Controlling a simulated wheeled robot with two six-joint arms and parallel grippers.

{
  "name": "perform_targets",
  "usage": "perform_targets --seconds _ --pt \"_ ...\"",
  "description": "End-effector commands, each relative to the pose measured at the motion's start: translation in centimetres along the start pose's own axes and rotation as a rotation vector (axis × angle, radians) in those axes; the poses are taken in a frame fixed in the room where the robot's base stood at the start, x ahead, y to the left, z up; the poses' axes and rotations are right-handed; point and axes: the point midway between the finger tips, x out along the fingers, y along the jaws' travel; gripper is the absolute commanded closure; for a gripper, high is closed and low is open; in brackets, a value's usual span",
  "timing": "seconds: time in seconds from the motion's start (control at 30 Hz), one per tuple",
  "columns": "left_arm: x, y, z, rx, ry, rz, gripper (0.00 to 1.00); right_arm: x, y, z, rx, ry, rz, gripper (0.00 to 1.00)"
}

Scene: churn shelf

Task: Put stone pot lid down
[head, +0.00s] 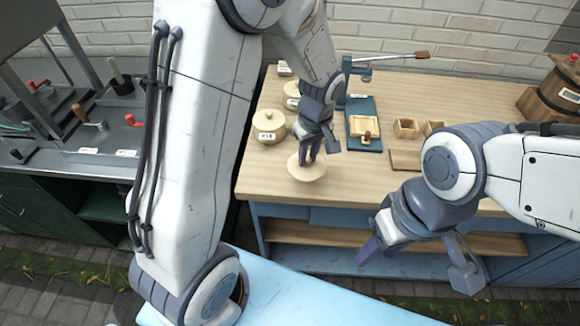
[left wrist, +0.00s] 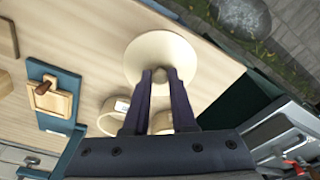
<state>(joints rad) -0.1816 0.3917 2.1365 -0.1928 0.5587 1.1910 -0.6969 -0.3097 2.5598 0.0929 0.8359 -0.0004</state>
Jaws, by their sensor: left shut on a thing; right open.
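The stone pot lid (head: 306,169) is a cream, round disc near the front left of the wooden table. My left gripper (head: 312,155) is above it, shut on its knob. In the left wrist view the lid (left wrist: 160,58) lies beyond the fingertips of my left gripper (left wrist: 160,76), with the knob between them. I cannot tell whether the lid touches the table. My right gripper (head: 376,240) is open and empty in front of the table.
The wooden table (head: 265,180) has its left and front edges close to the lid. A green press stand (head: 360,105) with a wooden mould (head: 365,126) stands to the right. Small wooden boxes (head: 405,127) are further right. A dark workbench (head: 60,150) stands left.

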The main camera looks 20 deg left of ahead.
Motion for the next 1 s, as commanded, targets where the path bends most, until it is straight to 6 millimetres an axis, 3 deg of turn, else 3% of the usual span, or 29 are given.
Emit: perform_targets --seconds 0.1,0.3,0.63,1.0 --pt "1.6 -1.3 -1.9 -0.001 -0.003 -0.003 1.00 -0.8 -0.1 0.0 0.000 0.000 0.000 0.50" --pt "3.3 -2.4 -3.6 0.004 0.000 0.000 1.00 -1.2 -0.1 -0.1 0.000 0.000 0.000 0.50" --pt "7.2 -2.6 -3.3 0.004 -0.002 -0.002 1.00 -1.6 -0.1 -0.1 0.000 0.000 0.000 0.50" --pt "7.7 -2.7 -3.4 0.002 0.000 0.001 1.00 -1.3 -0.1 -0.1 0.000 0.000 0.000 0.50"
